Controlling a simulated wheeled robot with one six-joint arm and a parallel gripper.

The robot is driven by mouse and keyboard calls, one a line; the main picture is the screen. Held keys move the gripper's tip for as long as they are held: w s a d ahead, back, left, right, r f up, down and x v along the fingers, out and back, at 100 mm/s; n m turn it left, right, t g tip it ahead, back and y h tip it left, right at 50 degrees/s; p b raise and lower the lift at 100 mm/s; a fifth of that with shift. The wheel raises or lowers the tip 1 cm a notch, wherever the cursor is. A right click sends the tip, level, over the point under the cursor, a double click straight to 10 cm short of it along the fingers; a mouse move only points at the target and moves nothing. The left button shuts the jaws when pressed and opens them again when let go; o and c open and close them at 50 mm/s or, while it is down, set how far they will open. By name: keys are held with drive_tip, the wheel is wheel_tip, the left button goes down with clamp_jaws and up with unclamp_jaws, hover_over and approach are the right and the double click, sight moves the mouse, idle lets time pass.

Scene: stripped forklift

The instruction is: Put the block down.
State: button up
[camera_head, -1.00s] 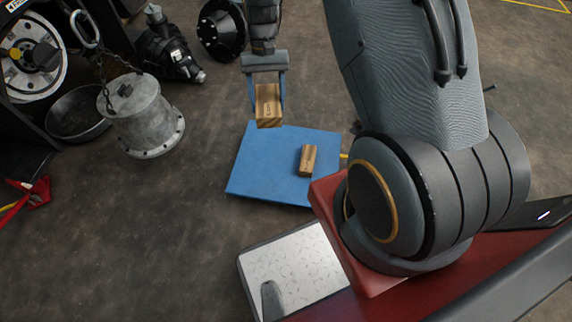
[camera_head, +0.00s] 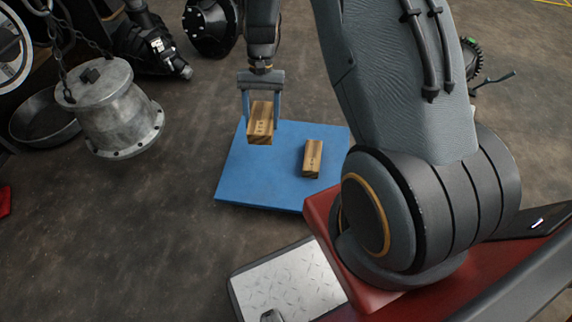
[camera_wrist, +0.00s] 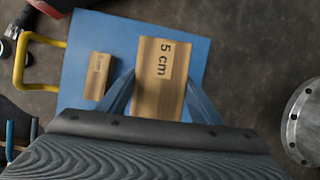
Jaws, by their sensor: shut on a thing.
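My gripper (camera_head: 261,108) is shut on a wooden block (camera_head: 260,124) and holds it by its sides, over the far left part of a blue mat (camera_head: 250,180). In the wrist view the held block (camera_wrist: 158,75) carries a "5 cm" label and lies between the two fingers. A gap between it and the mat is hard to judge, but it appears raised. A second, smaller wooden block (camera_head: 312,158) lies on the mat to the right of the held one. It also shows in the wrist view (camera_wrist: 98,76), apart from my fingers.
A grey metal cylinder with a flange (camera_head: 115,112) and a dark round pan (camera_head: 42,122) are on the left. Black machine parts (camera_head: 210,25) lie on the floor behind. The mat's front left part is clear.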

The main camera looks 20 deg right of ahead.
drive_tip(key=m+b, duration=0.1)
drive_tip(key=b, duration=0.6)
hover_over(263, 161)
drive_tip(key=w+d, duration=0.1)
drive_tip(key=w, duration=0.1)
wheel_tip(263, 161, down, 8)
wheel_tip(263, 161, down, 10)
drive_tip(key=b, duration=0.5)
drive_tip(key=shift+s+d, duration=0.1)
drive_tip(key=shift+f, duration=0.15)
drive_tip(key=o, duration=1.4)
